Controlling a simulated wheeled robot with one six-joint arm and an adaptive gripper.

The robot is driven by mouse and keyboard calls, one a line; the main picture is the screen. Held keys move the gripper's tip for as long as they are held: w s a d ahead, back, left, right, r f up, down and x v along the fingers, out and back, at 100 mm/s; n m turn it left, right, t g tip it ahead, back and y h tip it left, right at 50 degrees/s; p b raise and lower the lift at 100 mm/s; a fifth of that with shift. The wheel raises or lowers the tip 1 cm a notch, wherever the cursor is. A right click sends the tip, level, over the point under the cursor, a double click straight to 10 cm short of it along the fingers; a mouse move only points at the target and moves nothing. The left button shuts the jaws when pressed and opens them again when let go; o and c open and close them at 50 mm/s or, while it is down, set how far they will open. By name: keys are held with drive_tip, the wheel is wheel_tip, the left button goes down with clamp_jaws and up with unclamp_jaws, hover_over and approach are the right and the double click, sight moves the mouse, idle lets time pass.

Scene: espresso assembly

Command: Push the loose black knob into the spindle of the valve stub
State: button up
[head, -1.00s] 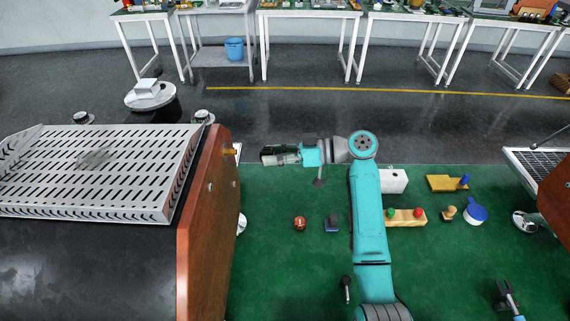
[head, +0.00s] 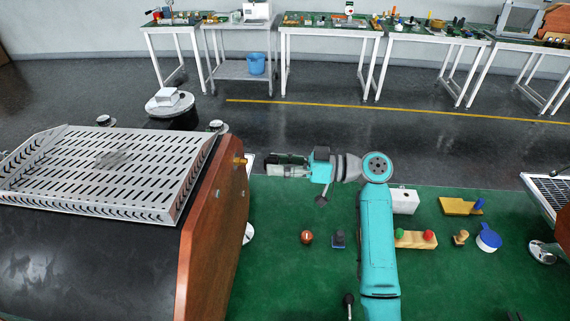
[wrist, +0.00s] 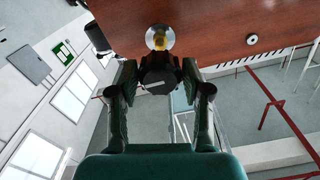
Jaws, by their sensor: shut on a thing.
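My gripper (wrist: 158,82) is shut on the black knob (wrist: 158,72), which sits between the two fingertips in the wrist view. The valve stub (wrist: 159,38) is a brass spindle with a pale round collar on the red-brown wooden side panel. It lies just beyond the knob, roughly in line with it; the knob partly covers the space between, so I cannot tell the exact gap. In the head view, the brass stub (head: 240,160) sticks out from the panel's edge, and my gripper (head: 272,167) points at it from the right, a short way apart. The knob is not clear there.
The wooden side panel (head: 212,225) belongs to a machine with a slotted metal tray (head: 105,165).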

sight(266, 160)
drive_tip(key=shift+a, duration=1.35)
drive_tip(key=o, duration=0.6)
drive_tip(key=shift+a, duration=0.15)
drive_tip(key=shift+c, duration=0.2)
clamp_jaws()
drive_tip(key=shift+w+a, duration=0.1)
drive_tip(key=shift+a, duration=1.4)
idle(1.0)
drive_tip(key=o, duration=0.7)
unclamp_jaws()
drive_tip(key=shift+c, duration=0.2)
drive_tip(key=d, duration=0.6)
